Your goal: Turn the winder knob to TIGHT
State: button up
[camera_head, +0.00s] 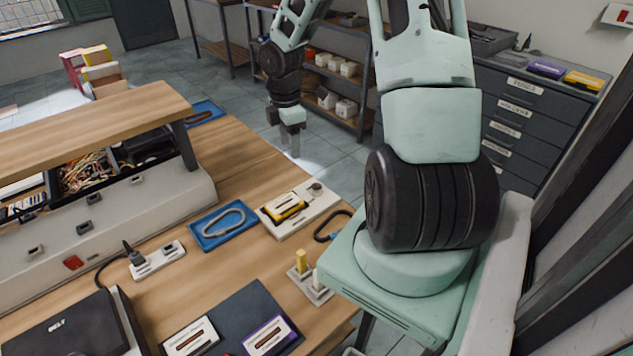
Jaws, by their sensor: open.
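A cream board (290,222) lies near the table's far right edge. It carries a yellow block-like part (286,207) and, near its upper right corner, a small grey round knob (316,188), which looks like the winder knob. Any TIGHT marking is too small to read, and I cannot tell the knob's setting. My gripper (290,150) hangs beyond the table edge in the picture, above and slightly left of the knob, fingers pointing down. It is open and empty, apart from the knob and the board.
A raised wooden shelf (80,125) stands at left.

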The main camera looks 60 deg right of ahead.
send_near(316, 186)
jog(key=shift+n, duration=0.3)
notch_tip(316, 186, down, 9)
jog(key=shift+s+f+p, duration=0.15)
jog(key=shift+s+p, duration=0.05)
jog(key=shift+p, duration=0.4)
jog(key=c, duration=1)
